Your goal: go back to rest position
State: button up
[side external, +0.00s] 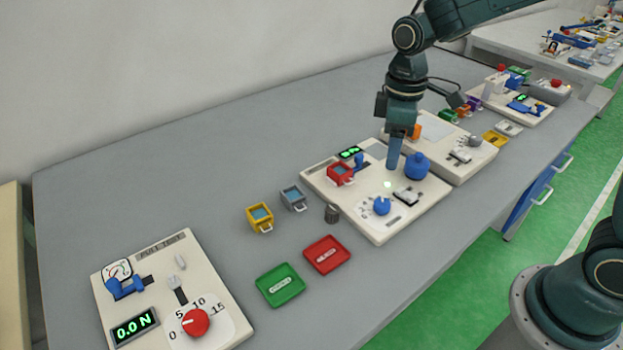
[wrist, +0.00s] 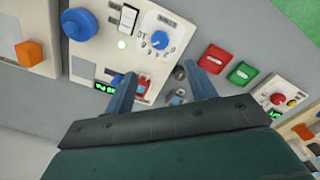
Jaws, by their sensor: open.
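My gripper (side external: 394,164) points down over the middle cream panel (side external: 378,234) in the side view, close to the blue round knob (side external: 417,166). It is empty. In the wrist view its two fingers (wrist: 158,70) are spread apart, with nothing held between them. A red box with a blue inside (side external: 340,174) rests on the panel, apart from the gripper; it also shows beside one finger in the wrist view (wrist: 142,88). A blue dial (side external: 381,205), a lever switch (side external: 408,196) and a lit green display (side external: 350,153) are on the same panel.
Yellow (side external: 260,218) and grey (side external: 293,197) boxes, a dark weight (side external: 331,213), and red (side external: 326,254) and green (side external: 280,285) trays sit left of the panel. A pull-test panel (side external: 172,250) is front left. More panels stand right. The table's back left is clear.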

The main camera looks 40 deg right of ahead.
jog(key=shift+r, duration=0.1)
jog(key=s+d+r+m+t, duration=0.1)
jog(key=s+r+m+t, duration=0.1)
jog(key=s+r, duration=0.3)
jog(key=s+d+r+m+t, duration=0.2)
jog(key=s+r+m, duration=0.3)
jog(key=s, duration=0.9)
jog(key=shift+s+d+r+t, duration=0.15)
jog(key=shift+s+d+t, duration=0.1)
jog(key=shift+t, duration=0.55)
